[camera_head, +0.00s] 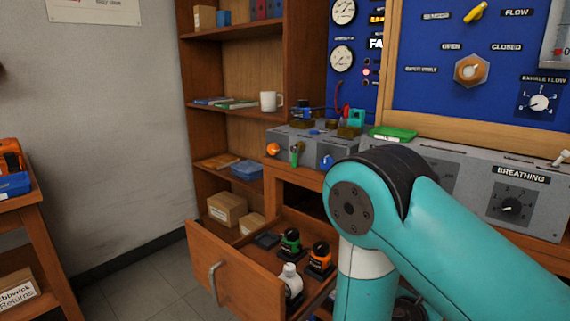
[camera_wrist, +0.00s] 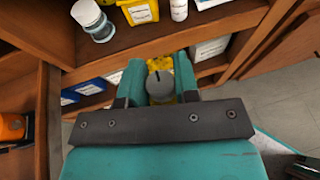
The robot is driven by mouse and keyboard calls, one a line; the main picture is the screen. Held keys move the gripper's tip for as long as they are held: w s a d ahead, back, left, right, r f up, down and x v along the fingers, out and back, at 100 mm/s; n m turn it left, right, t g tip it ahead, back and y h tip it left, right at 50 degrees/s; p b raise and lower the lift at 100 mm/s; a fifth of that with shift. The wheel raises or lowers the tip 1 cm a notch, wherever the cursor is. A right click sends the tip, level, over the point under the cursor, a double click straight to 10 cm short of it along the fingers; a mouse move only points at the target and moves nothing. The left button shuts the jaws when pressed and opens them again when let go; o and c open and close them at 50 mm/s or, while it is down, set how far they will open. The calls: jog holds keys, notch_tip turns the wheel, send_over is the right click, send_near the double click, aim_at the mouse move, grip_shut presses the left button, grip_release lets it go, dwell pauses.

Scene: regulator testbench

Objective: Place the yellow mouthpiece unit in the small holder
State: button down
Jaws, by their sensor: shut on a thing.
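In the wrist view, my gripper (camera_wrist: 159,80) is shut on the yellow mouthpiece unit (camera_wrist: 159,98). A round grey cap with a dark slot faces the camera, and yellow shows around it between the fingers. In the head view my own arm hides the gripper and the unit. An open wooden drawer (camera_head: 230,277) holds a green-topped unit (camera_head: 290,239), an orange-topped unit (camera_head: 319,254) and a white unit (camera_head: 290,280), on dark bases. A flat dark piece (camera_head: 266,240) lies at its back left, perhaps an empty holder; I cannot tell if it is the small holder.
A grey panel box with knobs (camera_head: 300,140) stands on the bench above the drawer. A bookcase with a white mug (camera_head: 269,101) stands behind. In the wrist view, shelves hold a jar (camera_wrist: 92,20) and bins. Floor (camera_head: 150,281) is clear left of the drawer.

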notch_tip(320, 180, down, 2)
jog(key=shift+f+b, duration=0.2)
jog(key=shift+b, duration=0.65)
notch_tip(320, 180, up, 13)
jog(key=p, duration=1.9)
jog(key=shift+r, duration=0.15)
